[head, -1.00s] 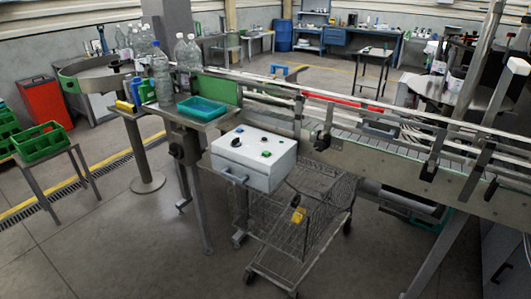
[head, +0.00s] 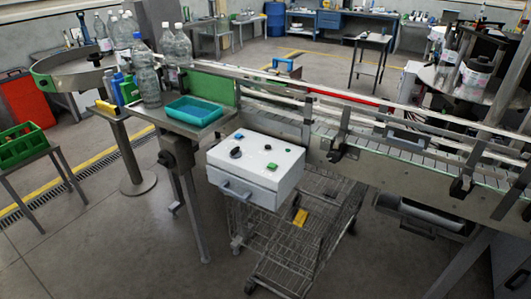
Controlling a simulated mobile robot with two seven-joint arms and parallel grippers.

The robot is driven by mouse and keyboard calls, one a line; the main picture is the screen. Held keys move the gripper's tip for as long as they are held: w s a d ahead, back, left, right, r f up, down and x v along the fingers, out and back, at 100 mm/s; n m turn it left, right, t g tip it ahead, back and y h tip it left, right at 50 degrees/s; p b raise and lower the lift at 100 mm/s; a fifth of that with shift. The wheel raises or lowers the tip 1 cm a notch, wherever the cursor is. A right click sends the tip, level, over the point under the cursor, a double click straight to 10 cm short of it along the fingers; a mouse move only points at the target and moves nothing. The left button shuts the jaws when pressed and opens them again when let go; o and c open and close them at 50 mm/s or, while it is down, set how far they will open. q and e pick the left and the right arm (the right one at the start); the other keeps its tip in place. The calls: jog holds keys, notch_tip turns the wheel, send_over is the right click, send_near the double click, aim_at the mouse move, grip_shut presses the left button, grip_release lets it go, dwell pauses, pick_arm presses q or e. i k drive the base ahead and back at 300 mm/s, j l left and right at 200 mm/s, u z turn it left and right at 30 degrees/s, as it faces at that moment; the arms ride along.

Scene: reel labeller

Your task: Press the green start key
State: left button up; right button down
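The white control box (head: 243,180) hangs at the front of the conveyor, near the middle of the head view. Its sloped top carries a green key (head: 272,166) near the front right and a black knob (head: 236,153) at the left. The labels are too small to read. Neither of my grippers is in view, and nothing covers the box top.
A wire cart (head: 290,225) stands under the box and conveyor (head: 400,155). A teal tray (head: 194,110) and several clear bottles (head: 146,75) stand on the table to the left. Open floor lies in front at the left.

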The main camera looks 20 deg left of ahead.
aim_at(271, 165)
jog(key=i+j, duration=1)
jog(key=j+z, duration=0.4)
jog(key=j, duration=0.65)
